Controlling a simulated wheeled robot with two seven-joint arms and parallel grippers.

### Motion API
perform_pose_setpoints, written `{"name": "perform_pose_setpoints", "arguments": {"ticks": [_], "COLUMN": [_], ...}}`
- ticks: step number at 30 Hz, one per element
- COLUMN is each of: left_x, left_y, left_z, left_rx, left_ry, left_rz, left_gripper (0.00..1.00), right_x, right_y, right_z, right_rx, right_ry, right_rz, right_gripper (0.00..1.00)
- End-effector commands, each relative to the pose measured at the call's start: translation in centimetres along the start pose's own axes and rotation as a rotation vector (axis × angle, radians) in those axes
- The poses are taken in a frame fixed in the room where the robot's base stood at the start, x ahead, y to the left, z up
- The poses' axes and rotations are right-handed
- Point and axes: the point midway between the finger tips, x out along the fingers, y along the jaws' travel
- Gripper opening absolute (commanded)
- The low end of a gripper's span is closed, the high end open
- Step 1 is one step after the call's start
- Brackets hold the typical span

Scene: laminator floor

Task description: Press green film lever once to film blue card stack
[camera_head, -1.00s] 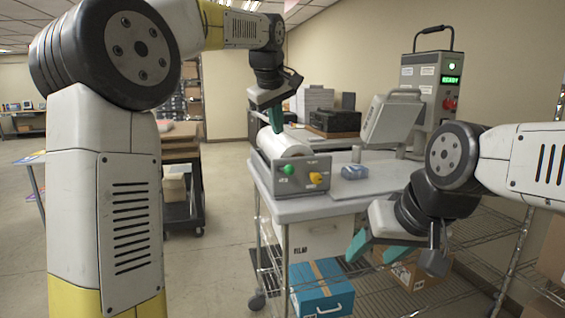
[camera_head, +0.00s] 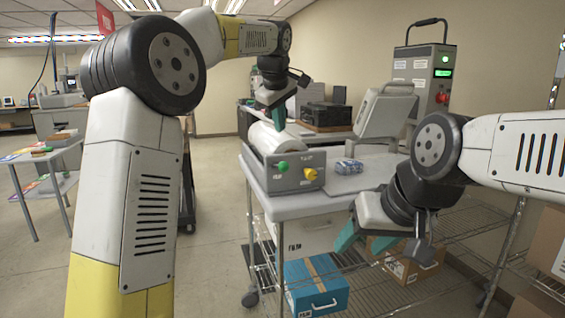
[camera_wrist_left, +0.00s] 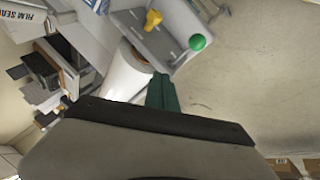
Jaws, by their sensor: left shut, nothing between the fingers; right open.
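The green film lever (camera_head: 282,167) has a round green knob on the front of a grey control box (camera_head: 298,181) on the cart. It also shows in the left wrist view (camera_wrist_left: 197,42). A yellow knob (camera_head: 311,174) sits to its right. The blue card stack (camera_head: 349,166) lies on the cart top right of the box. My left gripper (camera_head: 279,122) is shut and empty, above the white film roll (camera_head: 268,138), behind and above the green knob and apart from it. Its teal fingers show in the left wrist view (camera_wrist_left: 162,92). My right gripper (camera_head: 362,232) is open at the cart's front right.
The cart (camera_head: 290,208) has a wire lower shelf with a blue box (camera_head: 316,285) and a cardboard box (camera_head: 408,262). A grey tilted machine panel (camera_head: 383,115) and a tower with a lit green display (camera_head: 424,80) stand behind.

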Motion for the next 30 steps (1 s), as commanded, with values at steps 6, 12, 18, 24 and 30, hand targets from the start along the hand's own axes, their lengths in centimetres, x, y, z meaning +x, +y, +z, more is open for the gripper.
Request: {"name": "perform_pose_setpoints", "arguments": {"ticks": [6, 12, 18, 24, 30], "left_x": [2.2, 3.8, 4.6, 4.7, 4.7], "left_y": [-1.7, -2.9, -3.4, -3.5, -3.5], "left_z": [1.7, 2.9, 3.4, 3.5, 3.5], "left_rx": [0.002, 0.001, 0.000, 0.000, 0.000], "left_ry": [-0.001, -0.001, 0.000, 0.000, 0.000], "left_rz": [-0.002, 0.000, 0.001, 0.001, 0.001], "left_gripper": [0.00, 0.00, 0.00, 0.00, 0.00], "right_x": [0.0, 0.0, 0.0, 0.0, 0.0], "right_y": [0.0, 0.0, 0.0, 0.0, 0.0], "right_z": [0.0, 0.0, 0.0, 0.0, 0.0], "right_rx": [0.000, 0.000, 0.000, 0.000, 0.000], "right_ry": [0.000, 0.000, 0.000, 0.000, 0.000], "right_rz": [0.000, 0.000, 0.000, 0.000, 0.000], "right_gripper": [0.56, 0.56, 0.56, 0.56, 0.56]}}
